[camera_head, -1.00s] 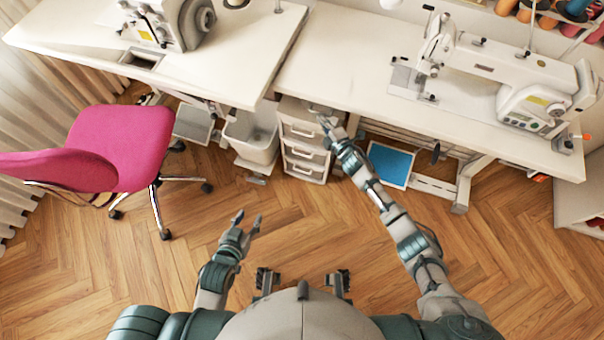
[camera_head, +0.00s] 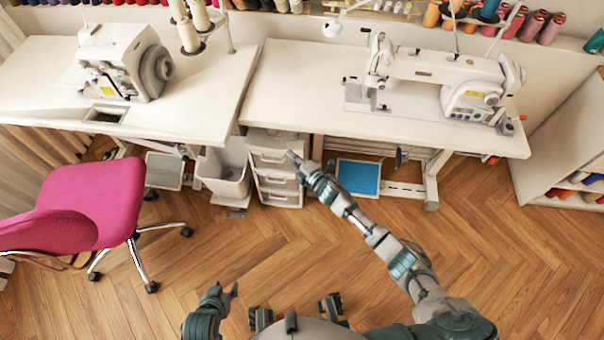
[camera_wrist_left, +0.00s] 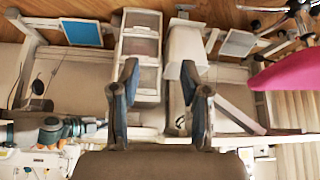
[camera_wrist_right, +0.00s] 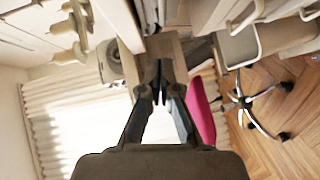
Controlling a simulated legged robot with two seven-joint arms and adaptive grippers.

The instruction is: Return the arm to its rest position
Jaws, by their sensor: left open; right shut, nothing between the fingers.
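My left gripper (camera_head: 226,293) is low at the bottom of the head view, above the wood floor. Its two fingers stand apart and empty in the left wrist view (camera_wrist_left: 160,78). My right arm reaches forward, and my right gripper (camera_head: 296,160) is in front of the white drawer unit (camera_head: 280,197). Its fingertips meet with nothing between them in the right wrist view (camera_wrist_right: 158,78). From the head view I cannot tell whether it touches the drawers.
Two white tables (camera_head: 215,115) carry sewing machines (camera_head: 440,75). A pink chair (camera_head: 95,200) stands at left, and a grey bin (camera_head: 228,172) is beside the drawers. A shelf (camera_head: 560,150) stands at right. The floor (camera_head: 250,260) between me and the tables is clear.

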